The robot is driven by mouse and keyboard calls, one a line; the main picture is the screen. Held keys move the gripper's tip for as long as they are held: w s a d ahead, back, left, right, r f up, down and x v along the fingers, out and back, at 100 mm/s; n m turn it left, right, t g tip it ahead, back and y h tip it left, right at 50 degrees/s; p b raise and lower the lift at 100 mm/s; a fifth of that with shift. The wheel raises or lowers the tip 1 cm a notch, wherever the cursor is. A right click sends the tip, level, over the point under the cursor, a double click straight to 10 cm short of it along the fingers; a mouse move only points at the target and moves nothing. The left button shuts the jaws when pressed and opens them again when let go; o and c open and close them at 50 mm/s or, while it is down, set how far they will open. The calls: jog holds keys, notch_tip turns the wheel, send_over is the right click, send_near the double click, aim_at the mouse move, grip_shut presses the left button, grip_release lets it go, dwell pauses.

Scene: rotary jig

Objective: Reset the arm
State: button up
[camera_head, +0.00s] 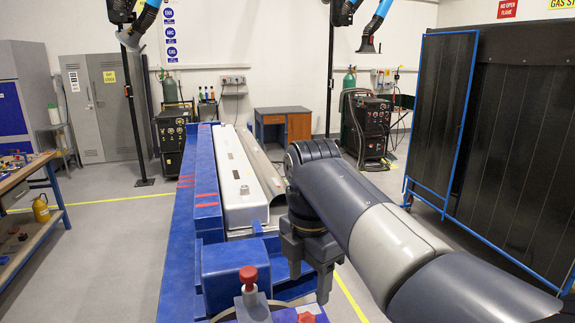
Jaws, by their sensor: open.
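My arm reaches in from the lower right of the head view, with its links folded and its end pointing down. My gripper (309,284) hangs below the wrist with its two dark fingers apart and nothing visible between them. It is beside the right side of the near end of the blue rotary jig (205,170). The jig holds a long white beam (235,170) with a grey metal section (262,172) along its right side. A red knob (248,275) stands upright at the jig's near end, left of my gripper. The lower near end of the jig is cut off by the frame.
A wooden workbench (24,176) with tools stands at the left. Black curtain screens in a blue frame (442,120) stand at the right. Welding machines (366,125) and a desk (284,124) are at the back. Grey floor is clear left of the jig.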

aim_at(307, 319)
notch_tip(307, 319, down, 9)
jog(key=shift+p, duration=0.5)
jog(key=m, duration=0.5)
jog(key=shift+m, duration=0.4)
jog(key=m, duration=0.5)
jog(key=shift+m, duration=0.3)
jog(key=m, duration=1)
jog(key=shift+m, duration=0.3)
jog(key=shift+r, duration=0.1)
